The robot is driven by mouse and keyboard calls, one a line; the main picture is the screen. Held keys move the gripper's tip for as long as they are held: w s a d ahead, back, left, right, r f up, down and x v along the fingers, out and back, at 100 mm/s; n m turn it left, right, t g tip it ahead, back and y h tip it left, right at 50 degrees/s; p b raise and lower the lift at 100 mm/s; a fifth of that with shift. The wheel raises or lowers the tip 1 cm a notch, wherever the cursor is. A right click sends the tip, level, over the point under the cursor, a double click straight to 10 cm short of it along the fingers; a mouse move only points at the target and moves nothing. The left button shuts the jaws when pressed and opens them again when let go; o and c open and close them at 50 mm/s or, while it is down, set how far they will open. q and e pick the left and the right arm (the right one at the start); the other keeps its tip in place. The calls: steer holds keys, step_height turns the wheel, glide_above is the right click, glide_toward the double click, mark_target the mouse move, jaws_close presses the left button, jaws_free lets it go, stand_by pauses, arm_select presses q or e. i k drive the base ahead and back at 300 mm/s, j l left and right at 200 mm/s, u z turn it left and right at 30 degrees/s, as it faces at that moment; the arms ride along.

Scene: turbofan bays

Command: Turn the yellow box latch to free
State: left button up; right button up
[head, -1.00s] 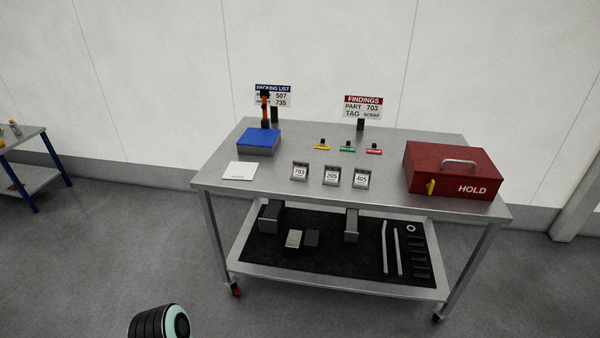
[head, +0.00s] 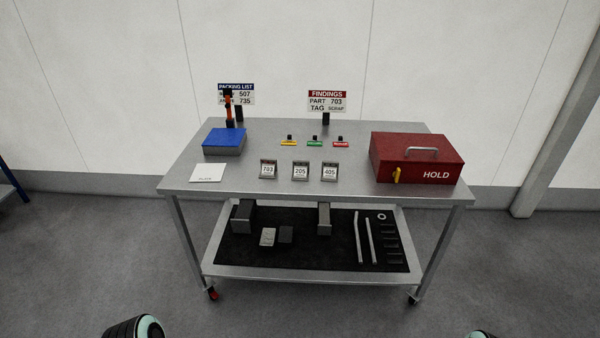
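The red HOLD box (head: 417,158) stands shut on the right end of the steel table, with a grey handle on its lid. The yellow latch (head: 396,175) is on the box's front face, left of the word HOLD, and looks roughly upright. Only rounded dark and pale-green parts of my arms show at the bottom edge, one at the left and a sliver at the right. Neither gripper's fingers are in view, and nothing of mine is near the box.
The table (head: 240,181) also holds a blue-topped box (head: 224,140), a white card (head: 208,173), three numbered stands (head: 300,171), coloured tags (head: 314,143) and two signs. Its lower shelf (head: 300,271) carries several parts. The floor before the table is clear.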

mark_target(396, 174)
steer(key=i, duration=1.65)
